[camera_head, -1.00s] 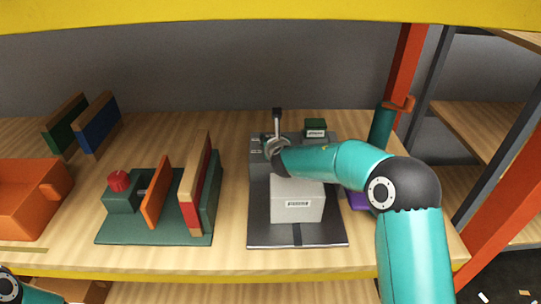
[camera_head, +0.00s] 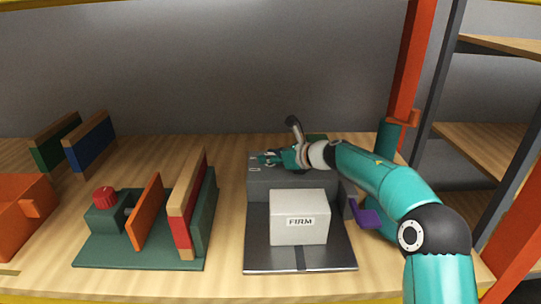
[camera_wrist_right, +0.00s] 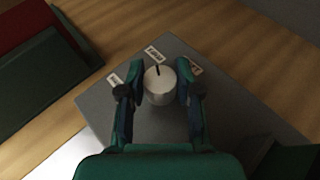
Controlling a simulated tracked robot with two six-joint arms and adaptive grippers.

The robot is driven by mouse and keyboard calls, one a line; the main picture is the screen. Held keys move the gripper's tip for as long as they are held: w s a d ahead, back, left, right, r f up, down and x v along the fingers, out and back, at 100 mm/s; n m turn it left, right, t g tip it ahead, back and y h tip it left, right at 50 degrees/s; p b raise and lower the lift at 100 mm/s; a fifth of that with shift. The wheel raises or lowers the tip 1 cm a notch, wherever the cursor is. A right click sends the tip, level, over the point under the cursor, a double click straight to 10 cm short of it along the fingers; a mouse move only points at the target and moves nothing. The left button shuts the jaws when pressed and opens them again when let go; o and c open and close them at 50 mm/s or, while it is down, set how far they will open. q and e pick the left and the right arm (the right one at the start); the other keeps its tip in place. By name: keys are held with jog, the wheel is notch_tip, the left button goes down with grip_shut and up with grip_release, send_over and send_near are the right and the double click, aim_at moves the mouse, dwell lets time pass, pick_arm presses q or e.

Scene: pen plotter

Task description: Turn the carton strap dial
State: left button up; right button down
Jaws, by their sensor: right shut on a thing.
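The carton (camera_head: 298,205), a light grey box with a label reading FIRM, sits on the dark machine plate (camera_head: 263,240) in the head view. Behind it is a grey control block (camera_head: 262,180). My right gripper (camera_head: 266,159) is at the top left of this block. In the right wrist view the dial (camera_wrist_right: 159,88) is a pale round knob with a black mark. The mark points towards the middle of three small labels, which are too blurred to read surely. My right gripper (camera_wrist_right: 159,84) is shut on the dial, one finger on each side. My left gripper is out of view.
A green stand (camera_head: 130,248) with a red knob (camera_head: 104,197) and upright boards is to the left. An orange bin (camera_head: 22,215) is at the far left. A purple piece (camera_head: 366,214) is right of the carton. An orange post (camera_head: 407,80) rises at the right.

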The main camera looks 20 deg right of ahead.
jog(key=shift+d, duration=0.1)
dwell(0.3)
jog(key=c, duration=0.8)
grip_release()
jog(key=shift+o, duration=0.2)
jog(key=v, duration=1.2)
jog(key=shift+w, duration=0.1)
